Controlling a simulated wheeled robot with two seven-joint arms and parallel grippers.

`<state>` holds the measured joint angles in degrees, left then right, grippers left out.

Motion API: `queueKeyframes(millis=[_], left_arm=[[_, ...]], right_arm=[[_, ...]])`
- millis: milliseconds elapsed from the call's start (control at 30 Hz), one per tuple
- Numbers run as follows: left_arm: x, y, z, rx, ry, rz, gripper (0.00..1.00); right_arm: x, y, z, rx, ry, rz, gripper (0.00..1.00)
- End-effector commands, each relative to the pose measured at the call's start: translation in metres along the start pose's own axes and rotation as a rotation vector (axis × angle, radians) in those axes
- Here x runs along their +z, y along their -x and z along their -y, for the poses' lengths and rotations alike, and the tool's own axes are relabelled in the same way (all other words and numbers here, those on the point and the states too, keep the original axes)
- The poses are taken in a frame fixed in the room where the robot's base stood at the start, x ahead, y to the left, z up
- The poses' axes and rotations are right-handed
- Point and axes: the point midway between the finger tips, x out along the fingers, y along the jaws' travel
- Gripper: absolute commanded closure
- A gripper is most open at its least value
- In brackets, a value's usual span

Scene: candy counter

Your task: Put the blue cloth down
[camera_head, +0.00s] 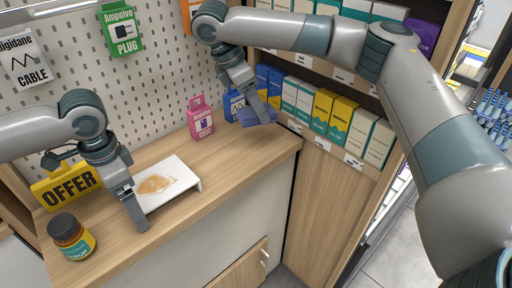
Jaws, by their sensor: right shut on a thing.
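The blue cloth (246,117) is at the back right of the wooden counter, beside the shelves. My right gripper (264,116) reaches down and is shut on it. The cloth looks at or just above the counter surface; I cannot tell if it touches. My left gripper (140,224) points down over the counter, at the front left corner of a white tray (195,184) with a brown stain on it. I see no object in it, and its jaw opening is hard to make out.
A pink box (200,120) stands left of the cloth, with a blue box (233,103) behind. A brown jar (70,236) and a yellow OFFER sign (68,187) are at the left. Boxed shelves (330,112) border the right. Counter between tray and cloth is clear.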

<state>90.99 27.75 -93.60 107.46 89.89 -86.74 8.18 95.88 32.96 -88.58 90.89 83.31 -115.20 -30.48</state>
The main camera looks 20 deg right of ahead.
Motion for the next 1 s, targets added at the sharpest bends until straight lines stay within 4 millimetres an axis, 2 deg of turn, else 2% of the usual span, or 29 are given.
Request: queueKeyframes(millis=[233,633,1000], left_arm=[[0.000,0.000,0.000,0.000,0.000,0.000,0.31],[0.000,0.000,0.000,0.000,0.000,0.000,0.31],[0.000,0.000,0.000,0.000,0.000,0.000,0.31]], right_arm=[[-0.003,-0.005,0.000,0.000,0.003,0.000,0.68],[-0.023,-0.053,0.000,0.000,0.003,0.000,0.68],[-0.025,-0.057,0.000,0.002,0.003,-0.001,0.68]])
